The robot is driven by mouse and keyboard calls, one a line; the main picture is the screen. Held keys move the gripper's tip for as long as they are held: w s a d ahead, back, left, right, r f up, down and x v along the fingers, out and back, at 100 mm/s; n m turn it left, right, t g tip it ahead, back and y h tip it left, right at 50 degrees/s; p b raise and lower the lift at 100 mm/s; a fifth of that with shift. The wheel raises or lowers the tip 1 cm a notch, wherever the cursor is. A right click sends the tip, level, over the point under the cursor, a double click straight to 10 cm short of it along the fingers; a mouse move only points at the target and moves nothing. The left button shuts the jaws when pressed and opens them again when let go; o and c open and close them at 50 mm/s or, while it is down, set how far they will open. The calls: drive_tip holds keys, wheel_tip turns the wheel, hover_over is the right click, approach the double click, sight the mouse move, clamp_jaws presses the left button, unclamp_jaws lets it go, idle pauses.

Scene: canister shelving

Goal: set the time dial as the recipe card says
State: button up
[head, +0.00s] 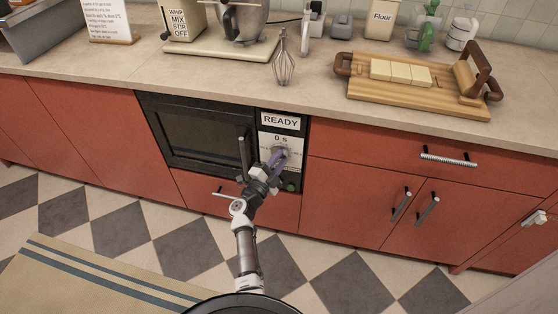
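The control panel (268,122) of the built-in oven or microwave (198,135) carries a "READY" sign (281,120) and a "0 s" readout (281,138). A round grey dial (284,153) sits just below the readout, partly covered by my gripper (277,160). My gripper is right at the dial; contact and finger opening are too small to tell. The recipe card (107,18) stands on the counter at the upper left, its top cut off and its small text not clearly readable.
A dark door handle (243,152) stands out left of the panel. A small green button (291,186) is below my gripper. On the counter are a mixer (238,20), a whisk (284,65) and a butter board (420,92).

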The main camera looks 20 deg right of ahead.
drive_tip(key=shift+o, duration=1.2)
drive_tip(key=shift+a, duration=0.1)
drive_tip(key=b+v, duration=0.1)
drive_tip(key=v, duration=1.2)
drive_tip(key=shift+s+a+b, duration=0.2)
drive_tip(key=shift+s+b, duration=0.05)
drive_tip(key=shift+b, duration=0.15)
